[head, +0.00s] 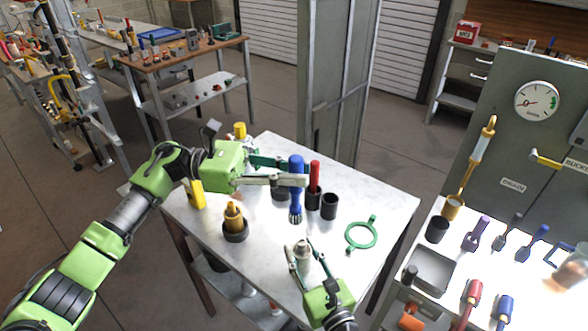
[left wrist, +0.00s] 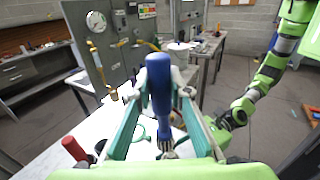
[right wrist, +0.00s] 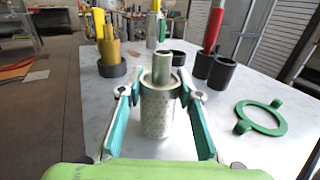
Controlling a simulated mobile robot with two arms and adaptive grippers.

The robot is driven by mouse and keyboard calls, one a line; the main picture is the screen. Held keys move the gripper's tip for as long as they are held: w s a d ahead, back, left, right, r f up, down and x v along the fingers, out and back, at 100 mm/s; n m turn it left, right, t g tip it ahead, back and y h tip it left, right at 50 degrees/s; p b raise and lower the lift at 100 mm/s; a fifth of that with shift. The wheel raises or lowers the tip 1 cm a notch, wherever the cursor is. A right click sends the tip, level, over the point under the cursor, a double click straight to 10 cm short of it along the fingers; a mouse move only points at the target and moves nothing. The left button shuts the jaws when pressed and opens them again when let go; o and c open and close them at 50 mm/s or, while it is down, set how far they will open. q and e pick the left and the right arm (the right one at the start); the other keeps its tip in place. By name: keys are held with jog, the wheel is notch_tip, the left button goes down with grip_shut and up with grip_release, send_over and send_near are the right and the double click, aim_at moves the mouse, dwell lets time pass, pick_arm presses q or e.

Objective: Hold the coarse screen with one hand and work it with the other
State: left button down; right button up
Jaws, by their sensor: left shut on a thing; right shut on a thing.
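The coarse screen, a grey perforated cylinder (right wrist: 157,112) with a narrower top, is upright on the table between the fingers of my right gripper (right wrist: 157,92). It also shows in the head view (head: 303,251), near the table's front. My left gripper (head: 298,180) is shut on the blue handle of a brush (head: 296,168). The brush hangs with its bristles down, behind the screen and apart from it. In the left wrist view the blue handle (left wrist: 158,92) stands between the fingers, with the bristles partly hidden below.
A green ring with lugs (head: 361,234) lies right of the screen. A red-handled tool (head: 315,175) stands by a black cup (head: 330,208). A yellow-brown tool sits in a dark holder (head: 236,232). A bench with a tray (head: 431,270) and several tools is at right.

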aim_at(294, 198)
pick_arm(q)
jog(key=shift+f, duration=2.85)
jog(key=shift+s+d+f, duration=0.15)
jog(key=shift+s+d, duration=0.35)
jog(key=shift+d, duration=0.15)
jog(key=shift+w+a, duration=0.55)
jog(key=shift+a, duration=0.15)
jog(key=shift+r, duration=4.05)
jog(key=shift+s, duration=0.1)
